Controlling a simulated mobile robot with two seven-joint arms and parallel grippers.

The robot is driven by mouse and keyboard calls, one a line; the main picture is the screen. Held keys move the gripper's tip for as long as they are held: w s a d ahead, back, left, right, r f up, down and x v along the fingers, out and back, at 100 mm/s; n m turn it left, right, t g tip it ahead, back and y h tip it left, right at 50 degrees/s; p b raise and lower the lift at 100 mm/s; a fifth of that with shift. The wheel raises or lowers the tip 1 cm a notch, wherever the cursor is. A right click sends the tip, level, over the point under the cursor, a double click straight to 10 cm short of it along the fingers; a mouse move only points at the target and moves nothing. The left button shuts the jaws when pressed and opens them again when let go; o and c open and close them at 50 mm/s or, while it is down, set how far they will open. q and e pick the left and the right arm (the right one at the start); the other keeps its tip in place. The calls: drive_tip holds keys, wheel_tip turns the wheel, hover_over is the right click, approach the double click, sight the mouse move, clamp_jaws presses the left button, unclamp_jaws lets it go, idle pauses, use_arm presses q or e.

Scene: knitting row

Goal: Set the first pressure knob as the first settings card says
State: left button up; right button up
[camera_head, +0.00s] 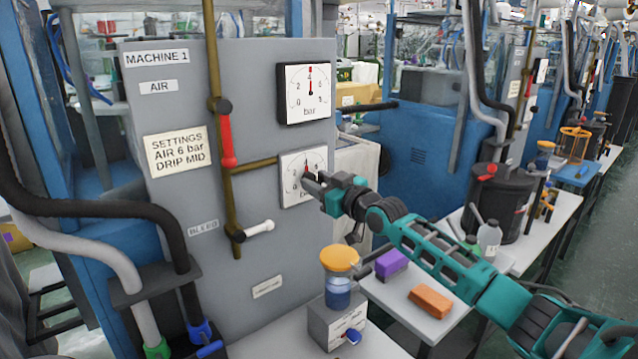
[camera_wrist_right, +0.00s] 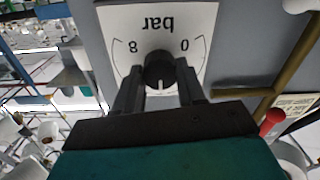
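The settings card (camera_head: 179,151) on the grey Machine 1 panel reads "AIR 6 bar, DRIP MID". The lower bar dial (camera_head: 290,197) holds the black pressure knob, which shows clearly in the right wrist view (camera_wrist_right: 158,68). There the dial is upside down, with 8 at left and 0 at right. The knob's pale mark points down in that view, roughly mid-scale; the exact value is hidden. My right gripper (camera_wrist_right: 158,84) has one finger on each side of the knob. The fingers look spread, with narrow gaps; firm contact is not visible. My left gripper is not in view.
The upper bar gauge (camera_head: 307,92) has its red needle near 4. A red lever (camera_head: 226,140) and a white lever (camera_head: 260,229) sit on brass pipes left of the dial. An orange-topped oiler (camera_head: 339,268) stands below, near purple (camera_head: 391,264) and orange (camera_head: 430,301) blocks.

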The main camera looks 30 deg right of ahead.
drive_tip(key=c, duration=0.5)
drive_tip(key=shift+m, duration=0.4)
drive_tip(key=m+p, duration=0.1)
drive_tip(key=m, duration=0.9)
drive_tip(key=shift+f+m, duration=0.1)
drive_tip(key=shift+m, duration=0.6)
drive_tip(key=o, duration=1.1)
drive_tip(key=shift+c, duration=0.2)
